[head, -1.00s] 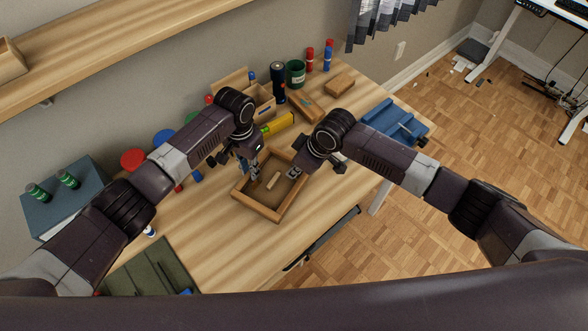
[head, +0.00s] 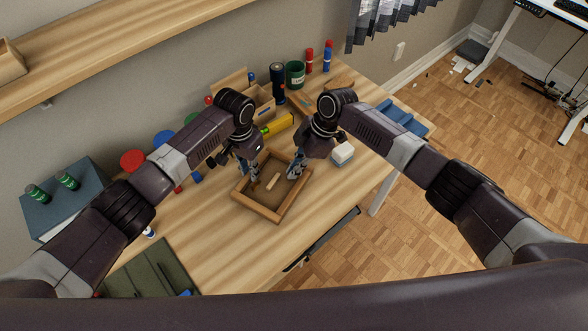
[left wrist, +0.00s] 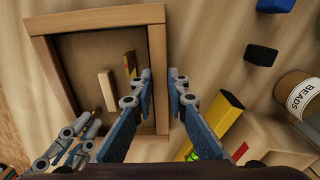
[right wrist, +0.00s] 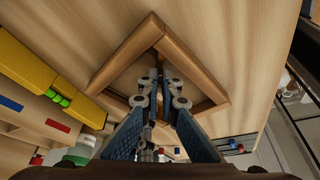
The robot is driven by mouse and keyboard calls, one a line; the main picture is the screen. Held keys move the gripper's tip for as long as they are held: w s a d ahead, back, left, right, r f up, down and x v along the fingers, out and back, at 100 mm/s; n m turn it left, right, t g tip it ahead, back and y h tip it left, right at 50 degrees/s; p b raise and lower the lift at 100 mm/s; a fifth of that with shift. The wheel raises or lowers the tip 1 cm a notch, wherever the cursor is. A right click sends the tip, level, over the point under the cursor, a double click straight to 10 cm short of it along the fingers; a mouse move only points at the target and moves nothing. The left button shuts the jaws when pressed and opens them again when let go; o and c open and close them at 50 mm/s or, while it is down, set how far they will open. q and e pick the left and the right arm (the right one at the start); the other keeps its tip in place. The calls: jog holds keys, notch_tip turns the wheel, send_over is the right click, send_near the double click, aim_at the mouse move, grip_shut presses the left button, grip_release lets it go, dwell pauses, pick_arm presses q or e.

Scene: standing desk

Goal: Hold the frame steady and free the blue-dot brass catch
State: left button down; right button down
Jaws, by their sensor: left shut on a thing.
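The wooden frame (head: 262,209) lies on the desk as a shallow rectangle. In the left wrist view, a light wooden strip (left wrist: 107,91) lies inside it, with one brass catch (left wrist: 130,63) by the wall near my left gripper and another brass piece (left wrist: 97,112) by the opposite side. I cannot make out a blue dot on either. My left gripper (left wrist: 161,82) is shut on the frame's side wall (left wrist: 158,55). My right gripper (right wrist: 160,85) points down over the frame's right side, its fingers slightly apart; the fingers hide what lies between them.
A yellow level (head: 279,124) lies behind the frame. A white-topped block (head: 342,153) stands to its right, and a blue object (head: 402,117) farther right. A green cup (head: 295,74) stands at the back. The desk in front of the frame is clear.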

jog(key=n+g, duration=0.1)
jog(key=n, duration=0.3)
jog(key=shift+w+n+g+h, duration=0.15)
jog(key=shift+n+g+h, duration=0.15)
jog(key=shift+g, duration=0.1)
jog(key=shift+w+n+g+h, duration=0.1)
jog(key=shift+n+g+h, duration=0.2)
jog(key=shift+n, duration=0.8)
jog(key=shift+w+n+g+h, duration=0.1)
jog(key=shift+n+g+h, duration=0.2)
jog(key=shift+n, duration=0.8)
jog(key=shift+s+n, duration=0.15)
jog(key=shift+n, duration=0.15)
jog(key=c, duration=2.2)
grip_release()
jog(key=shift+r, duration=0.1)
jog(key=shift+v, duration=3.9)
jog(key=shift+a, duration=0.1)
pick_arm(q)
jog(key=c, duration=1.8)
grip_release()
